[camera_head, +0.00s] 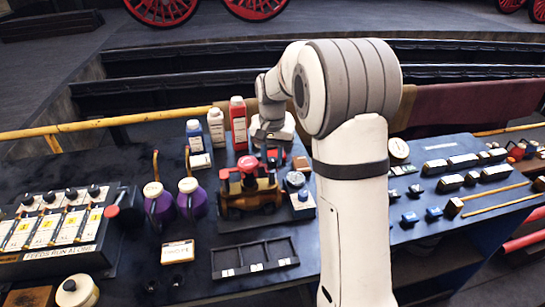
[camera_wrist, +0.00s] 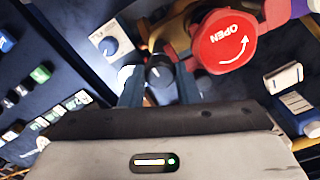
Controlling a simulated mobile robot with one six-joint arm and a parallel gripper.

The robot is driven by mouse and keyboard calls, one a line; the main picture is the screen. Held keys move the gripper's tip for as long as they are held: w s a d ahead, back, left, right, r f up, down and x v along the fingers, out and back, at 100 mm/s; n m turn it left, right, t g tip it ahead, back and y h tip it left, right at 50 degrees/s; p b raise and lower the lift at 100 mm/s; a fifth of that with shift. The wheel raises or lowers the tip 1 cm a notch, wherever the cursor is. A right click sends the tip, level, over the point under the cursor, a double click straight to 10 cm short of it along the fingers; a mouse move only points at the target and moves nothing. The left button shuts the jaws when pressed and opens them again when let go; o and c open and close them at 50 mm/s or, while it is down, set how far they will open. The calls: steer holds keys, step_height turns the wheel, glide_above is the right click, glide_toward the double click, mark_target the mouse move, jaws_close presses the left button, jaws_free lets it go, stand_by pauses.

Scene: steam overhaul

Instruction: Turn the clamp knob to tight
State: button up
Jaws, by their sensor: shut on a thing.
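A dark round knob (camera_wrist: 159,72) with a white pointer line sits between my gripper's fingers in the wrist view. It looks like the clamp knob, but I see no label on it. My gripper (camera_wrist: 158,88) is shut on this knob, one finger on each side. The knob and fingertips are hard to make out there. A red round handwheel marked OPEN (camera_wrist: 223,40) stands close to the right finger in the wrist view.
A blue knob on a white plate (camera_wrist: 110,45) lies left of the fingers. Bottles (camera_head: 238,122) stand behind the engine, and purple cans (camera_head: 190,198) stand to its left. A black divided tray (camera_head: 255,258) lies in front. Small parts (camera_head: 410,217) cover the bench at right.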

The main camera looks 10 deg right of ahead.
mark_target(272, 159)
steer(key=shift+m, duration=0.3)
steer(key=o, duration=1)
steer(key=shift+r, duration=0.1)
step_height(272, 159, up, 8)
steer(key=shift+f+b, duration=0.25)
steer(key=shift+b, duration=0.25)
steer(key=shift+r, duration=0.1)
